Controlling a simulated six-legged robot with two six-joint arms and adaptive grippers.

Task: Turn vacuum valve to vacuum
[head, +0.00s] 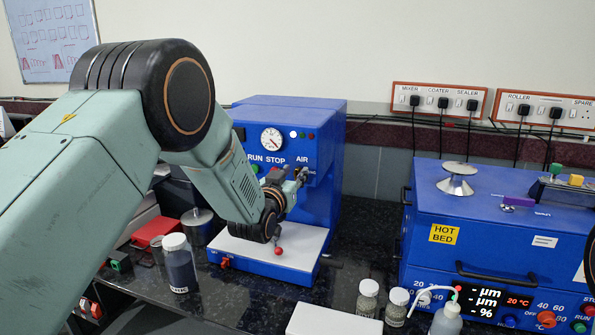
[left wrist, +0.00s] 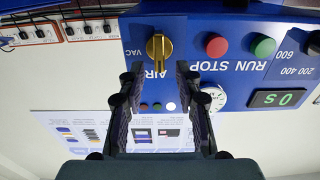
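The vacuum valve (left wrist: 158,47) is a brass-coloured knob on a blue panel in the upside-down left wrist view. Its grip bar stands vertical in the picture, in line with the AIR label below it; the VAC label is to its left. My left gripper (left wrist: 160,72) is open, with one finger on each side of the valve's line and the tips just short of or beside the knob; contact cannot be told. In the head view my left gripper (head: 299,178) is at the front of the blue machine (head: 325,130), under its AIR label, and hides the valve. My right gripper is not visible.
Red and green buttons (left wrist: 216,45) sit close beside the valve, with a round gauge (head: 271,138) above. A dark jar (head: 179,265) and a hot bed (head: 490,215) stand nearby.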

